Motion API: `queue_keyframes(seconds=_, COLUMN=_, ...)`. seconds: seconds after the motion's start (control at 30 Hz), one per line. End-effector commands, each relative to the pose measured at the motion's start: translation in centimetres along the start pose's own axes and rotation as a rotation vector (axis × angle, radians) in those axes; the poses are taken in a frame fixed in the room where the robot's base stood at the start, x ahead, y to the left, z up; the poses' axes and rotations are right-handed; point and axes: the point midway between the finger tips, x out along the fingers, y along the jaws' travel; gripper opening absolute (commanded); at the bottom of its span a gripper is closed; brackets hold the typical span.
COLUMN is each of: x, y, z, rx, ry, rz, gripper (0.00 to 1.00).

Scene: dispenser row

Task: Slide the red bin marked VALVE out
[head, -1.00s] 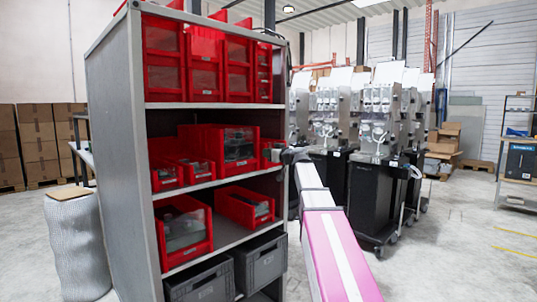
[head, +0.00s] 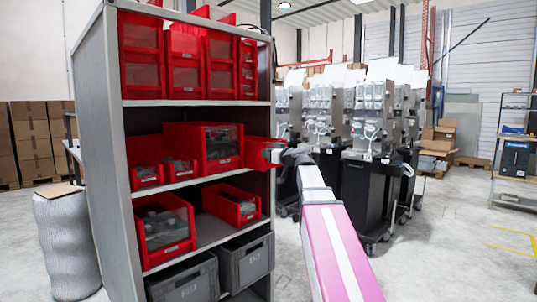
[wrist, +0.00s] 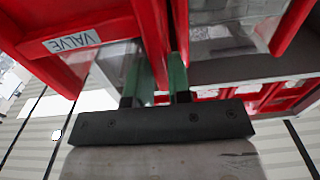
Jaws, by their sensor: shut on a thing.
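The red bin marked VALVE (head: 258,151) is at the right end of the middle shelf and sticks out past the shelf's front edge. Its white VALVE label (wrist: 72,41) shows in the wrist view, upside down. My gripper (head: 276,156) is at the bin's right side in the head view. In the wrist view my gripper's two green fingers (wrist: 157,78) are shut on a red wall of the bin, one finger on each side. My gripper and the wall hide part of the bin's inside.
The grey shelf unit (head: 98,170) holds other red bins, including a large one (head: 226,160) left of the VALVE bin. Grey crates (head: 258,258) fill the bottom. Black machine carts (head: 366,195) stand behind my arm at right.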

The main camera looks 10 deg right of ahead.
Motion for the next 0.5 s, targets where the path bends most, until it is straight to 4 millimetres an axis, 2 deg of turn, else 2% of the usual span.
queue_keyframes(seconds=0.3, x=-0.12, y=-0.12, z=0.00, rx=0.000, ry=0.000, rz=0.000, gripper=0.00)
queue_keyframes(seconds=0.33, x=-0.12, y=-0.12, z=0.00, rx=0.000, ry=0.000, rz=0.000, gripper=0.22)
queue_keyframes(seconds=0.4, x=-0.12, y=-0.12, z=0.00, rx=0.000, ry=0.000, rz=0.000, gripper=0.45)
queue_keyframes(seconds=0.43, x=-0.11, y=-0.11, z=0.00, rx=0.000, ry=0.000, rz=0.000, gripper=0.48)
queue_keyframes(seconds=0.5, x=-0.11, y=-0.11, z=0.00, rx=0.000, ry=0.000, rz=0.000, gripper=0.48)
